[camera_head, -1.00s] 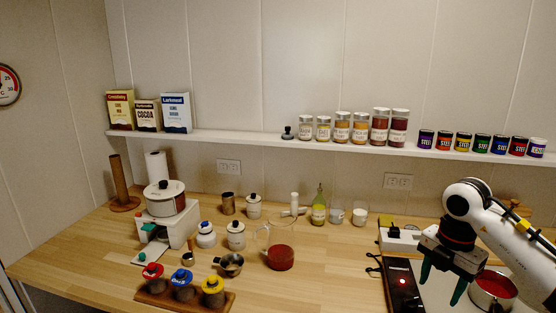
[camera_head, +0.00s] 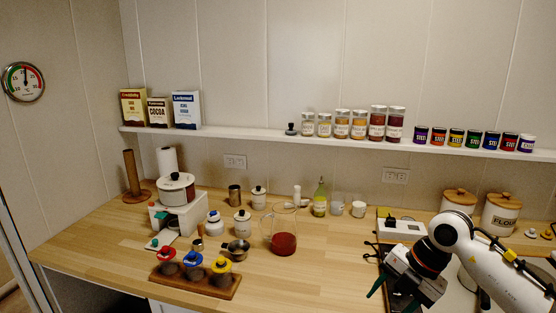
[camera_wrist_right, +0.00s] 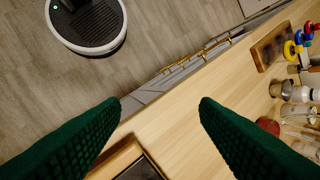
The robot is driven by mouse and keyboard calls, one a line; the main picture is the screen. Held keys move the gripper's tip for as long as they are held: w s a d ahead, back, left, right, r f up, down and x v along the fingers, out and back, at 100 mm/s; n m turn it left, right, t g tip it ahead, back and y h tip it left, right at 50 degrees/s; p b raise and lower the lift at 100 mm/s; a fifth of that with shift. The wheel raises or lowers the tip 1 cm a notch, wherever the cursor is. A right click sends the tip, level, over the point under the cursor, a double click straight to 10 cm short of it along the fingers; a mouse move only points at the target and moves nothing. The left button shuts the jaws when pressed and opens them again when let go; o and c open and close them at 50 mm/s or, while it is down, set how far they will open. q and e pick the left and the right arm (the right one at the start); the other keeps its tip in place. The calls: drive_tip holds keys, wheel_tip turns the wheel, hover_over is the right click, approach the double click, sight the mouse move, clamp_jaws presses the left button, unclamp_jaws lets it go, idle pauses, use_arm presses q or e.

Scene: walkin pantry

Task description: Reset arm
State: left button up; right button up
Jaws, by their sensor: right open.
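My right gripper (camera_head: 392,300) is at the lower right of the head view, at the counter's front right. Its two green fingers are apart with nothing between them. In the right wrist view the open fingers (camera_wrist_right: 160,112) reach over the wooden counter (camera_wrist_right: 175,125) and its front edge, with grey floor beyond. My right arm is bent, coming in from the right. My left gripper is not in either view.
A pitcher of red liquid (camera_head: 284,243) stands mid-counter. A wooden rack (camera_head: 220,286) with red, blue and yellow-topped jars sits at the front. Lidded canisters (camera_head: 500,214) stand behind my arm. A shelf (camera_head: 260,134) holds jars and boxes. The counter's front middle is clear.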

drive_tip(key=s+a+r+n+t+y, duration=0.15)
drive_tip(key=a+r+y, duration=0.25)
drive_tip(key=a+y, duration=0.4)
drive_tip(key=s+a+r+m+t+y, duration=0.1)
drive_tip(key=s+a+r+t+y, duration=0.3)
drive_tip(key=a, duration=0.6)
drive_tip(key=w+d+r+m+t, duration=0.3)
drive_tip(key=d+m+t, duration=0.1)
drive_tip(key=m+t, duration=0.6)
drive_tip(key=d+f+m+t+h, duration=0.3)
drive_tip(key=d+f+m+h, duration=0.6)
drive_tip(key=m+h, duration=0.4)
drive_tip(key=s+d+f+m+g+h, duration=0.3)
drive_tip(key=s+f+g+h, duration=0.1)
drive_tip(key=f, duration=0.4)
drive_tip(key=s+f+g, duration=0.6)
drive_tip(key=s+f, duration=0.1)
drive_tip(key=s, duration=0.4)
drive_tip(key=s+f+g, duration=0.6)
drive_tip(key=s+f, duration=0.1)
drive_tip(key=s, duration=0.3)
wheel_tip(320, 180, down, 24)
drive_tip(key=g, duration=0.1)
drive_tip(key=s+d+f+g, duration=0.1)
drive_tip(key=s+d+f, duration=0.2)
drive_tip(key=s+f, duration=1.4)
drive_tip(key=shift+s+f+n, duration=0.2)
drive_tip(key=shift+f+n, duration=0.1)
drive_tip(key=shift+n, duration=0.05)
